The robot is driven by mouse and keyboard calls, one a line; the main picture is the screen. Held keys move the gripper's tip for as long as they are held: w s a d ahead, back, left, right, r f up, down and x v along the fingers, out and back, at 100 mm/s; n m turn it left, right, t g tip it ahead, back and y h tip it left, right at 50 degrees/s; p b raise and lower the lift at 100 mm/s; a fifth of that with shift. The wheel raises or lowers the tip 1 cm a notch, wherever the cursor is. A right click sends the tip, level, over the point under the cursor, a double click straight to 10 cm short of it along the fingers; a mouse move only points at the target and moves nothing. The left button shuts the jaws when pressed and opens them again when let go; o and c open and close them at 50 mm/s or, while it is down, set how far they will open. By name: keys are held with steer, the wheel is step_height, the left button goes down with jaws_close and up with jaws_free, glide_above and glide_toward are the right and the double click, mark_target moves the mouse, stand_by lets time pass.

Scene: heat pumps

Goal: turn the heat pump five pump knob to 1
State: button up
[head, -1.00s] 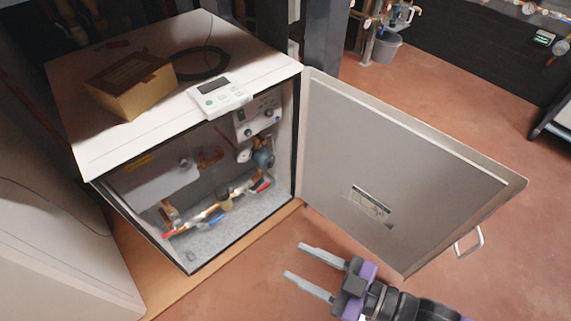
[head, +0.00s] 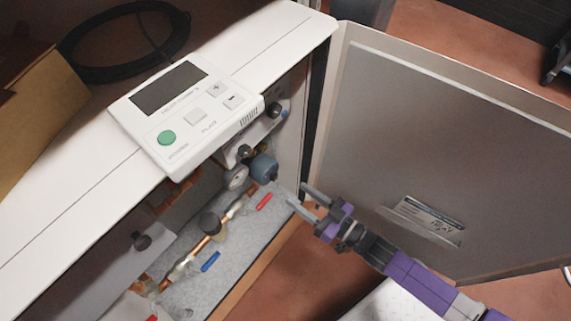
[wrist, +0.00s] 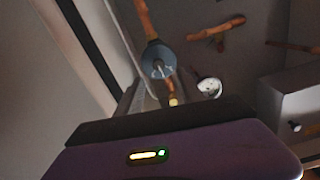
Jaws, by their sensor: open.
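The open heat pump cabinet (head: 150,165) shows its inner pipes and fittings. Two dark knobs, an upper knob (head: 274,110) and a lower knob (head: 243,152), sit on the white inner panel, partly under the overhanging controller. The blue-grey round pump (head: 263,168) is just below them, beside a gauge (head: 236,177). I cannot tell which part is the pump knob, nor read its setting. In the wrist view, the pump (wrist: 158,60) is above centre and the gauge (wrist: 209,87) right of it. My gripper (head: 298,195) is open and empty at the cabinet's opening, apparently right of and below the pump.
The opened door (head: 440,130) stands close to the right of my arm. A white controller (head: 187,110) lies on the cabinet top (head: 70,215), jutting over the opening. Red and blue valve handles sit lower inside.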

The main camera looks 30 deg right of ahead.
mark_target(276, 178)
steer(key=shift+d+f+m, duration=0.1)
steer(key=shift+d+m, duration=0.1)
steer(key=shift+m, duration=0.1)
steer(key=shift+w, duration=0.1)
steer(key=shift+b+x, duration=1.25)
steer(key=shift+x, duration=2.6)
jaws_close()
